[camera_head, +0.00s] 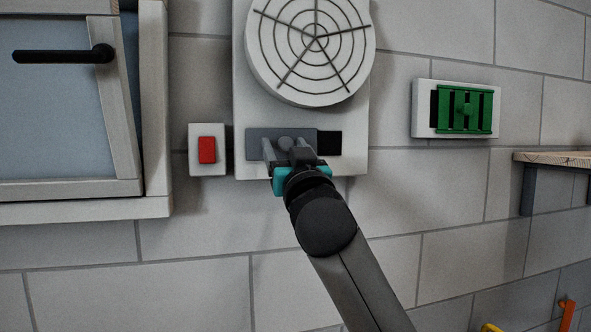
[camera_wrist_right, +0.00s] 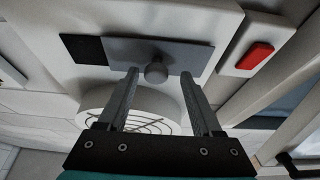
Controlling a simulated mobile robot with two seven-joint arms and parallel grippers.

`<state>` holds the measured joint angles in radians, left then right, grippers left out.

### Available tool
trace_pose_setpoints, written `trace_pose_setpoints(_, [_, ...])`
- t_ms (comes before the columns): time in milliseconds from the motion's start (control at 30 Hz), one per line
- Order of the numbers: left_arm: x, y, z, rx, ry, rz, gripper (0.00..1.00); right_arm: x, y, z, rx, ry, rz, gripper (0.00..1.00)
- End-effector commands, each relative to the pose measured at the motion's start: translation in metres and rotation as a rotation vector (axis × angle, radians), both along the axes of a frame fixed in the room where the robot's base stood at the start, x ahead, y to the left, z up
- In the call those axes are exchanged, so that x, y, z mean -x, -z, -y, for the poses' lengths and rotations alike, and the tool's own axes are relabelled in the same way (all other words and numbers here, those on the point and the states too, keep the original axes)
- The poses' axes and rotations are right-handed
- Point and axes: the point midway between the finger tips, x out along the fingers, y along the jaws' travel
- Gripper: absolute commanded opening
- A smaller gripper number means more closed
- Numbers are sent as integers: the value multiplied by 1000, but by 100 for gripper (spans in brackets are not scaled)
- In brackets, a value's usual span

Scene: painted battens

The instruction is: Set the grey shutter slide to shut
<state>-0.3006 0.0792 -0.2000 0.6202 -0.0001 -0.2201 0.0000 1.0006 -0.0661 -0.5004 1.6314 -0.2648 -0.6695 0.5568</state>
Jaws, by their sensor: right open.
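The grey shutter slide (camera_head: 256,137) is a flat plate with a round knob (camera_head: 285,143), set low on the white fan housing (camera_head: 350,120). It stands to the left, and a dark opening (camera_head: 329,144) shows at its right. The slide (camera_wrist_right: 190,57) and its knob (camera_wrist_right: 156,73) also show in the right wrist view, where the dark opening (camera_wrist_right: 84,49) is at the left. My right gripper (camera_head: 286,152) is open at the slide. Its two fingers (camera_wrist_right: 159,76) appear either side of the knob, with gaps; contact cannot be told. My left gripper is out of view.
A red switch (camera_head: 207,150) sits just left of the housing. A round fan grille (camera_head: 312,45) is above the slide. A green slotted shutter (camera_head: 465,109) is on the wall at right, near a wooden shelf (camera_head: 560,158). A framed window with a black handle (camera_head: 65,56) is at left.

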Motion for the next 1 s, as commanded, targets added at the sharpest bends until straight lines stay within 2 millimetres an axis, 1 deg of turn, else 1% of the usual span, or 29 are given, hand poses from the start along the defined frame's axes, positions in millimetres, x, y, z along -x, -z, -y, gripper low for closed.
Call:
trace_pose_setpoints(167, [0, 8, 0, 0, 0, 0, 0, 17, 10, 6, -1, 0, 1, 67])
trace_pose_setpoints(800, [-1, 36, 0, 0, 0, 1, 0, 104, 48, 34, -2, -3, -2, 67])
trace_pose_setpoints(1000, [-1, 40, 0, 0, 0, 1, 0, 123, 55, 40, -2, -3, -2, 67])
